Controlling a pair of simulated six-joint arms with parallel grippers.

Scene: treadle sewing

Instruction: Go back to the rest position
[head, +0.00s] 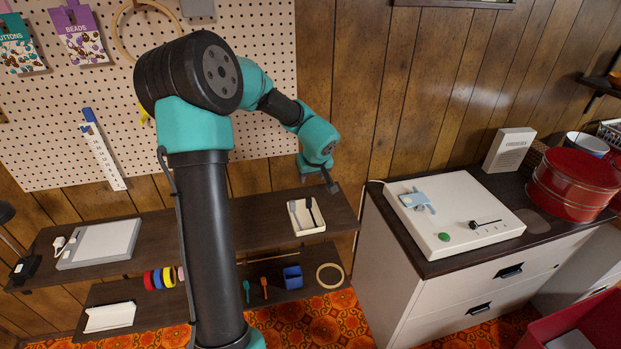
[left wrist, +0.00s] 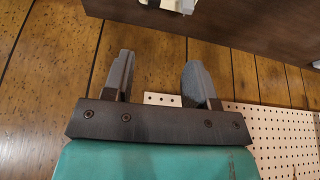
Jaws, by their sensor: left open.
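My left gripper (head: 327,183) is raised in front of the wood-panelled wall, at the right edge of the pegboard, above the right end of the upper shelf. In the left wrist view its two dark fingers (left wrist: 160,80) stand apart with nothing between them. My teal and black left arm fills the left middle of the head view. My right gripper shows in neither view.
The shelf (head: 265,225) holds a small tray (head: 306,216) below the gripper. The cabinet (head: 430,290) at right carries a white box with a green button (head: 465,215), red round tins (head: 572,185) and an upright white box (head: 509,150). The pegboard (head: 265,150) stands behind the arm.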

